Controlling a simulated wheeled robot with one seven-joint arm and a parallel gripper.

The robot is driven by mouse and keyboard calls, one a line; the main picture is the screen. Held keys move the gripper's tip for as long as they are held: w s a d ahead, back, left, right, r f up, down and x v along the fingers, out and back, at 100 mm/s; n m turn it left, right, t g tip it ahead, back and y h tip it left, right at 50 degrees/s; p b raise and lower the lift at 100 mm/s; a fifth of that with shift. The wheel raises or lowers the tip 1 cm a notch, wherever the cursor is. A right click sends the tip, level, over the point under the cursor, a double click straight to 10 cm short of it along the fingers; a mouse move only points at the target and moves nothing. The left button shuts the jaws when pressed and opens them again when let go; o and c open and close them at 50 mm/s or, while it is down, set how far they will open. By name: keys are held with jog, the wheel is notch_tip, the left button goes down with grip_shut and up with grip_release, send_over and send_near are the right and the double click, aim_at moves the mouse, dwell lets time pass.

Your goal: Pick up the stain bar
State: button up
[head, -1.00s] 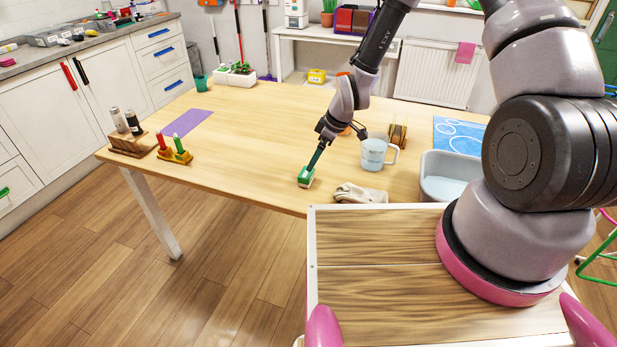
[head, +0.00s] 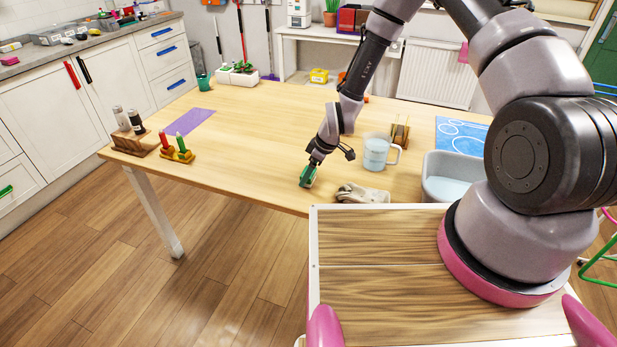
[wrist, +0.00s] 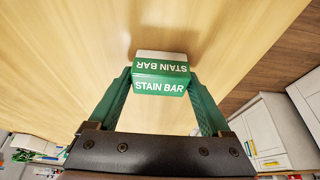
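The stain bar (wrist: 160,77) is a small green block with a whitish end and white "STAIN BAR" lettering. It is at the table's front edge region, left of the glass mug; in the head view (head: 307,177) my gripper partly covers it. My gripper (wrist: 160,88) points down at it, with one green finger on each side of the bar. The fingertips are at or very near its sides; I cannot tell whether they press on it. The bar appears to rest on the table.
A grey-beige cloth (head: 361,194) lies just right of the bar. A glass mug (head: 377,152) and a grey basin (head: 450,178) stand further right. A wooden holder with red and green items (head: 177,150) is at the left. The table (head: 255,140) between is clear.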

jog(key=c, duration=1)
jog(key=shift+o, duration=0.3)
jog(key=shift+r, duration=0.1)
notch_tip(320, 180, up, 10)
jog(key=shift+f, duration=0.1)
jog(key=o, duration=0.9)
jog(key=c, duration=0.5)
